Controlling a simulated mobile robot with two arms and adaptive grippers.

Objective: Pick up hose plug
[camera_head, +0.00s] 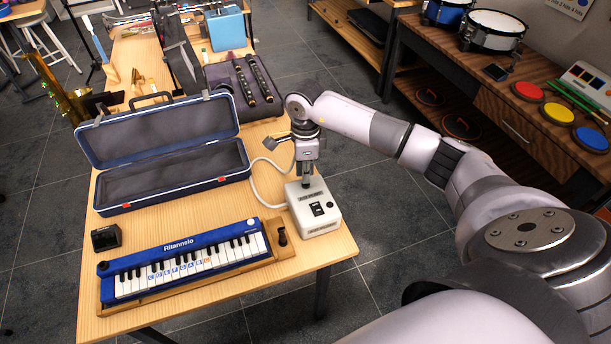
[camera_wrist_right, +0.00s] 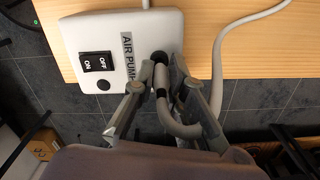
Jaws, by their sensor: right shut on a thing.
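The hose plug (camera_wrist_right: 163,100) is a grey bent tube end in the right wrist view. It is between the fingers of my right gripper (camera_wrist_right: 160,88), which is shut on it. Its tip is close to a round black port on the white air pump (camera_wrist_right: 82,35); I cannot tell whether it sits in the port. In the head view my right gripper (camera_head: 306,180) points down over the air pump (camera_head: 322,226), and its fingers hide the plug. The pale hose (camera_wrist_right: 225,60) curves up and away at right; it also shows in the head view (camera_head: 262,190). My left gripper is out of view.
The wooden table (camera_head: 215,303) holds a blue keyboard (camera_head: 180,257) left of the pump, with a small black box (camera_head: 106,238) behind it. An open blue case (camera_head: 165,203) lies further back. The pump stands near the table's right edge. A drum shelf stands at right.

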